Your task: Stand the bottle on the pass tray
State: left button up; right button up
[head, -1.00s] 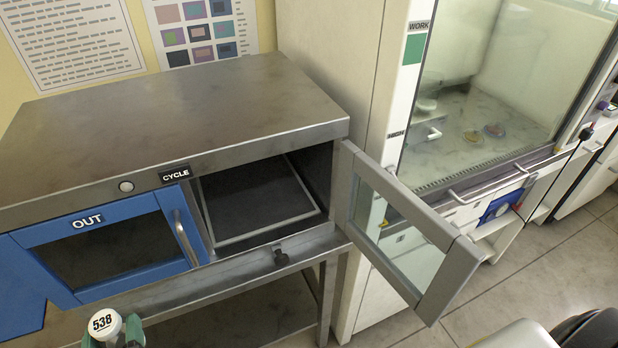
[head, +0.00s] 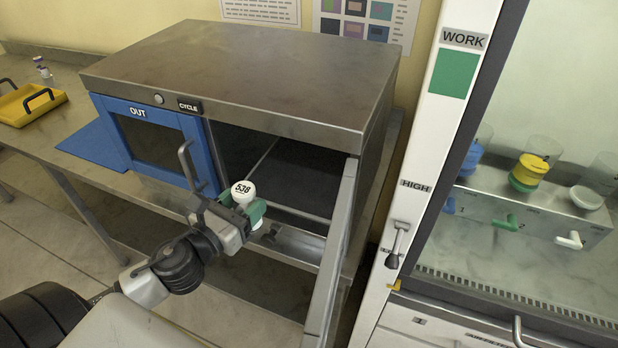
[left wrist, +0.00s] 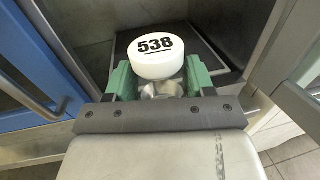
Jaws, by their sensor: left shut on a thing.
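The bottle (head: 243,191) has a white cap marked 538. My left gripper (head: 241,206), with green fingers, is shut on it and holds it upright in front of the open chamber. In the left wrist view the cap (left wrist: 155,58) stands up between the green fingers (left wrist: 158,84), and the bottle's lower part is mostly hidden. The pass tray (head: 305,174) is a dark flat tray with a thin light rim inside the steel chamber. It looks empty, though its near left part is hidden. It also shows behind the cap in the left wrist view (left wrist: 206,60). My right gripper is not in view.
A blue OUT door (head: 158,140) with a grey handle is shut left of the opening. The open glazed door (head: 336,240) stands out on the right side. A fume cabinet (head: 420,190) is further right. A yellow tray (head: 28,104) sits at far left.

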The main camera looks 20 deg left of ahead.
pick_arm(q)
jog(key=shift+w+a+r, duration=0.15)
jog(key=shift+w+r, duration=0.05)
jog(key=shift+w, duration=0.15)
jog(key=shift+w+d+f+p, duration=0.4)
jog(key=shift+w+f+p, duration=0.25)
jog(key=shift+w, duration=2.2)
jog(key=shift+w+d+f+p, duration=0.35)
jog(key=shift+w+f+p, duration=0.3)
jog(key=shift+w, duration=2.2)
jog(key=shift+w+d+f+p, duration=0.4)
jog(key=shift+w+f+p, duration=0.25)
jog(key=shift+w, duration=2.2)
jog(key=shift+r, duration=0.1)
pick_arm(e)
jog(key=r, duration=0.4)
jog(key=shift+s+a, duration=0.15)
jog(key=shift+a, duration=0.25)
pick_arm(q)
jog(key=o, duration=1)
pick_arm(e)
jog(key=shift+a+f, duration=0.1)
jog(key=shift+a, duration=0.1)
